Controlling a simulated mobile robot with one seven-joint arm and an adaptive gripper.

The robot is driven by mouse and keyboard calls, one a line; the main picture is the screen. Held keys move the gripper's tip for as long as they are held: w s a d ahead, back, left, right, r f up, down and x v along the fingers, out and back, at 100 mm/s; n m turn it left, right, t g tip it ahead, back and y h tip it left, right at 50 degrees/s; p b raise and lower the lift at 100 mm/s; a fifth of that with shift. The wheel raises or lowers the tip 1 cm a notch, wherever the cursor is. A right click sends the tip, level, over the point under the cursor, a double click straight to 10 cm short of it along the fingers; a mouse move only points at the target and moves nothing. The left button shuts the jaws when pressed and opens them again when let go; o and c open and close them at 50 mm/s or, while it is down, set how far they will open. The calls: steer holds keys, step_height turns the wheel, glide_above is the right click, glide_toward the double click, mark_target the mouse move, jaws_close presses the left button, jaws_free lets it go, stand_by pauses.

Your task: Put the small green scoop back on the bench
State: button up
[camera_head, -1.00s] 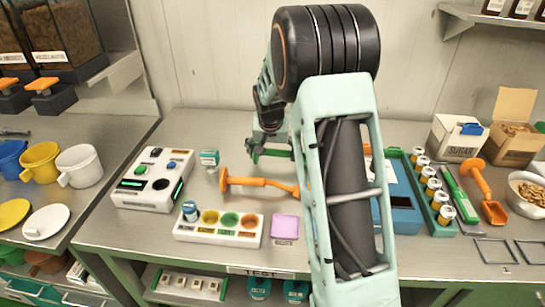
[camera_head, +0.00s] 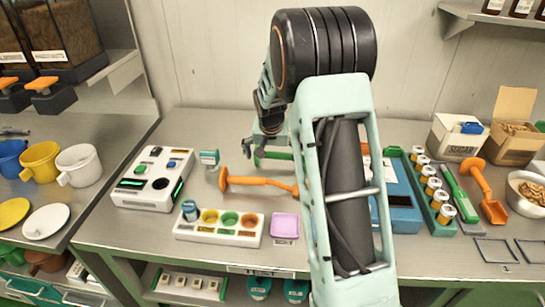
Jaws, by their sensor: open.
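A green, long-handled thing, apparently the small green scoop (camera_head: 274,155), is at the back middle of the bench (camera_head: 222,262). My gripper (camera_head: 256,157) is at its left end, with its jaws open. The arm hides the right part of the green thing. I cannot tell whether the fingers touch it or whether it lies flat on the bench top.
An orange scoop (camera_head: 258,184) lies in front of my gripper. A white box with buttons (camera_head: 140,197) and a white holder with coloured cups (camera_head: 183,237) stand left. A blue box (camera_head: 402,212) and a tray of jars (camera_head: 446,229) stand right. The back wall is close behind.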

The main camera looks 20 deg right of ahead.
steer(key=v, duration=1.2)
steer(key=shift+w+r, duration=0.1)
